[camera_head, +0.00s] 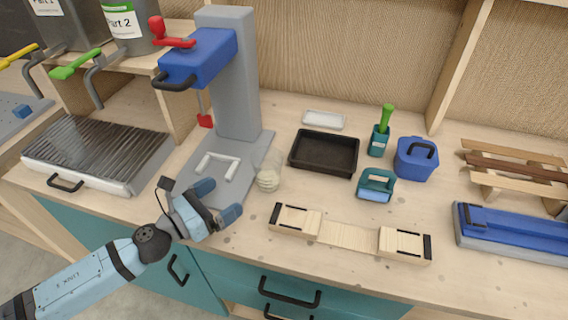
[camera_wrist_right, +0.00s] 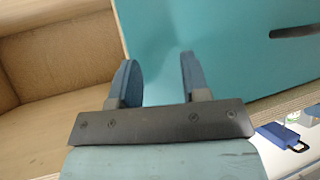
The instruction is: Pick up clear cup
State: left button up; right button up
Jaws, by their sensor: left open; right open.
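The clear cup (camera_head: 267,176) stands upright on the worktop, just right of the grey base of the blue press, with pale contents in its lower part. My left gripper (camera_head: 223,200) is open and empty, to the left of the cup and nearer the front edge, apart from it. My right gripper (camera_wrist_right: 160,78) shows only in the right wrist view; it is open and empty, in front of a teal cabinet front. The cup is not visible in that wrist view.
The grey and blue press (camera_head: 237,90) stands behind the cup. A black tray (camera_head: 324,152) lies to its right, and a wooden form (camera_head: 348,234) lies in front right. A ribbed grey box (camera_head: 97,152) is at left. A blue container (camera_head: 415,160) stands further right.

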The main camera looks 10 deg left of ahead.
aim_at(257, 172)
pick_arm(q)
jog(key=shift+w+d, duration=0.15)
jog(key=shift+w, duration=0.1)
jog(key=shift+w+d+r, duration=0.15)
jog(key=shift+w+r, duration=0.05)
jog(key=shift+w, duration=0.1)
jog(key=p+x, duration=0.1)
jog(key=x, duration=0.1)
jog(key=shift+w+d+r, duration=0.1)
jog(key=shift+w+d, duration=0.05)
jog(key=shift+w, duration=0.1)
jog(key=p+x, duration=0.1)
jog(key=x, duration=0.3)
jog(key=shift+w+d+f, duration=0.2)
jog(key=shift+w+d, duration=0.05)
jog(key=shift+w, duration=0.1)
jog(key=shift+w+d+r+p, duration=0.1)
jog(key=shift+w+d+p, duration=0.1)
jog(key=shift+w+p, duration=0.15)
jog(key=p+x, duration=0.1)
jog(key=x, duration=0.2)
jog(key=shift+w+d, duration=0.15)
jog(key=shift+w, duration=0.1)
jog(key=shift+w+d, duration=0.2)
jog(key=shift+w, duration=0.05)
pick_arm(e)
jog(key=r, duration=0.2)
jog(key=shift+s+a+r, duration=0.25)
jog(key=shift+s+r, duration=0.1)
